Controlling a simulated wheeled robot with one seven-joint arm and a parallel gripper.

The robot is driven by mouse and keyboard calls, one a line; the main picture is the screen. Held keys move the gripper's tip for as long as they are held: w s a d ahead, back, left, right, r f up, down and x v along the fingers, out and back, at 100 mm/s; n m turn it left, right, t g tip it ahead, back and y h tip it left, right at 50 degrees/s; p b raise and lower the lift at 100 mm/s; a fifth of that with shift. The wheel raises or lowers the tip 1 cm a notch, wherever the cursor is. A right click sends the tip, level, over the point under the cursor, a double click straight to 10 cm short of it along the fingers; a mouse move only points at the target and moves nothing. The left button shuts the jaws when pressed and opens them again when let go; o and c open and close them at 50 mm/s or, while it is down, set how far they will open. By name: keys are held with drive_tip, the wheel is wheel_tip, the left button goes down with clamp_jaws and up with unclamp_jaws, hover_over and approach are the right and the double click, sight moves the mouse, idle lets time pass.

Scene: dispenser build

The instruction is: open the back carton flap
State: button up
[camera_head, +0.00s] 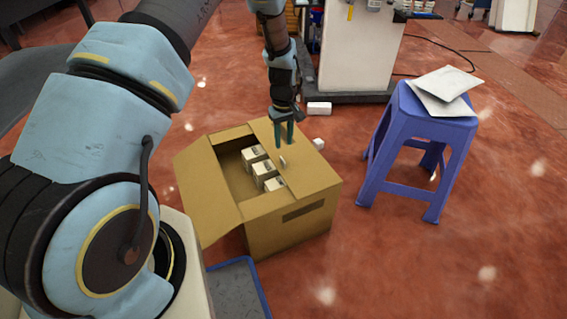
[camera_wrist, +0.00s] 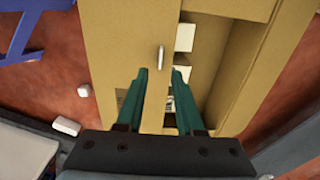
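The brown carton (camera_head: 290,225) stands on the floor, its top partly open. Its left flap (camera_head: 208,200) hangs outward. A broad flap (camera_head: 305,172) lies flat over the right part of the top. I cannot tell for sure which flap counts as the back one. A small pale handle-like piece (camera_head: 283,161) sits near that flap's inner edge; it shows in the wrist view (camera_wrist: 161,57) just ahead of my fingertips. My gripper (camera_head: 284,146) points down above the flat flap. Its two green fingers (camera_wrist: 161,72) are apart with nothing between them.
Several small white boxes (camera_head: 264,172) sit inside the carton. A blue stool (camera_head: 425,125) with flat packets (camera_head: 445,90) stands to the right. Small white boxes (camera_head: 319,108) lie on the floor near a white pedestal (camera_head: 360,50). A blue-rimmed tray (camera_head: 240,290) is in front.

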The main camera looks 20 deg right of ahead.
sight(283, 160)
wheel_tip(283, 160, down, 9)
drive_tip(key=shift+b, duration=0.65)
drive_tip(key=shift+a, duration=0.1)
clamp_jaws()
idle(1.0)
